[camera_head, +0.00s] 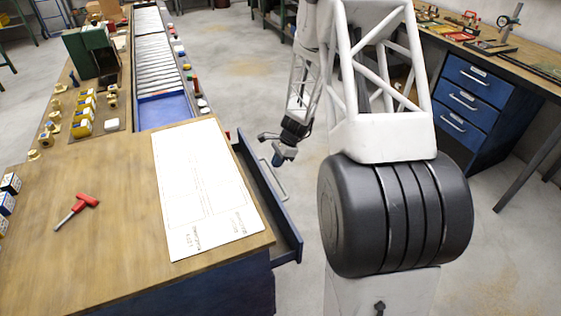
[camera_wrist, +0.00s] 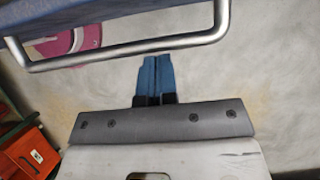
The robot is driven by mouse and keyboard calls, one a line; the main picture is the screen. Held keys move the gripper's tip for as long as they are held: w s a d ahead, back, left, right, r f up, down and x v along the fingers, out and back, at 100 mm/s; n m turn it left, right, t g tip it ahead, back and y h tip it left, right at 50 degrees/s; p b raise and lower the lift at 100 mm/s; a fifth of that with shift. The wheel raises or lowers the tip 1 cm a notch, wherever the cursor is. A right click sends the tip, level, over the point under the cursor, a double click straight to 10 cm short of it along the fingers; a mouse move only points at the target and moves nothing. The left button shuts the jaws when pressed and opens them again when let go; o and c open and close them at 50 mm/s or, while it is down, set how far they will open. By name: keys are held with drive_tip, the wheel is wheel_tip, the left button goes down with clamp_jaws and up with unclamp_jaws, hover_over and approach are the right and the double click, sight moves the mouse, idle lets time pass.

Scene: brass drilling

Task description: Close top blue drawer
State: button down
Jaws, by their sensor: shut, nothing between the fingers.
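The blue drawer (camera_head: 288,228) is pulled out from the right side of the wooden workbench (camera_head: 110,190). Its front faces right and carries a metal bar handle (camera_head: 280,184). In the wrist view the handle (camera_wrist: 130,55) crosses the top, with part of the blue drawer front (camera_wrist: 50,15) above it. My gripper (camera_head: 280,158) is beside the outer face of the drawer, near the far end of the handle. In the wrist view its blue fingers (camera_wrist: 157,62) are shut and empty, with tips close to the handle bar. I cannot tell whether they touch it.
A paper sheet (camera_head: 205,185) and a red-handled tool (camera_head: 78,208) lie on the benchtop. A second bench with several closed blue drawers (camera_head: 466,98) stands at right. A red box (camera_wrist: 30,155) shows lower left in the wrist view. Floor right of the drawer is clear up to my base.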

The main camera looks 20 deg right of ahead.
drive_tip(key=shift+a, duration=0.1)
drive_tip(key=a, duration=0.4)
drive_tip(key=shift+a, duration=0.4)
drive_tip(key=shift+d+f, duration=0.1)
idle(0.3)
drive_tip(key=shift+d+f, duration=0.15)
drive_tip(key=shift+d, duration=0.65)
drive_tip(key=d, duration=0.2)
approach(270, 167)
drive_tip(key=shift+w+d+r, duration=0.1)
drive_tip(key=shift+d+r, duration=0.05)
drive_tip(key=shift+d, duration=0.4)
drive_tip(key=shift+w+d+r, duration=0.1)
drive_tip(key=shift+d+r, duration=0.05)
drive_tip(key=shift+d, duration=0.35)
